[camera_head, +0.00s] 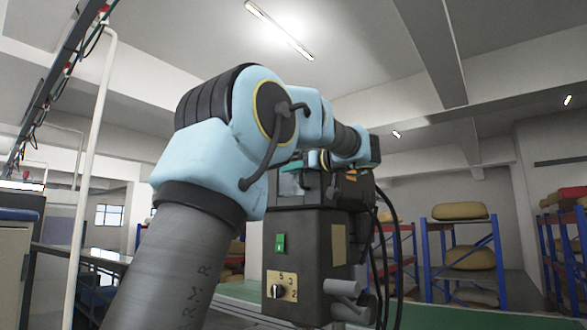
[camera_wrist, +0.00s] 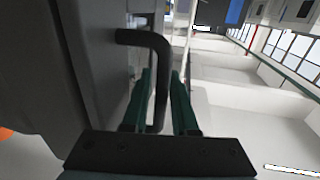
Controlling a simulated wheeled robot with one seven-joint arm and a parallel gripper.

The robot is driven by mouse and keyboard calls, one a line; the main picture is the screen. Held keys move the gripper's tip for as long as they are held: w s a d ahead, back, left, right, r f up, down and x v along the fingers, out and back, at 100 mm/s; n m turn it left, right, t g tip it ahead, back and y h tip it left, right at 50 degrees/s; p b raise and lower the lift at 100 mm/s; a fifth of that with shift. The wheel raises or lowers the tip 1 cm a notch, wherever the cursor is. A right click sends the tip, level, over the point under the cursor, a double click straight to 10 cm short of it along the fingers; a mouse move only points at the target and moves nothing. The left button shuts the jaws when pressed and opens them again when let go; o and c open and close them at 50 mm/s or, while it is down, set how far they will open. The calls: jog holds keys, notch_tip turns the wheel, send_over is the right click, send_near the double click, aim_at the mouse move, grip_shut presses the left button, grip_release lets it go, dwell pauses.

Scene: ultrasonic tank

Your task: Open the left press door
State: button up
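In the wrist view a grey panel (camera_wrist: 92,60), which looks like the press door, fills the left side. A dark bent bar handle (camera_wrist: 140,36) stands out from it. My gripper (camera_wrist: 161,76) has two green fingers, one on each side of the handle's long bar. Gaps seem to show between the bar and the fingers, so the gripper looks open around the handle and not clamped on it. In the head view my arm reaches over a dark machine (camera_head: 300,255); the arm hides the door, and the handle cannot be made out there.
The machine's front carries a green switch (camera_head: 281,243) and a numbered dial (camera_head: 279,291). Black cables hang at its right. Blue racks with sacks (camera_head: 460,211) stand further right. A white pole (camera_head: 92,160) and a metal table (camera_head: 105,256) are at left.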

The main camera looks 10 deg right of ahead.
grip_shut()
dwell(1.4)
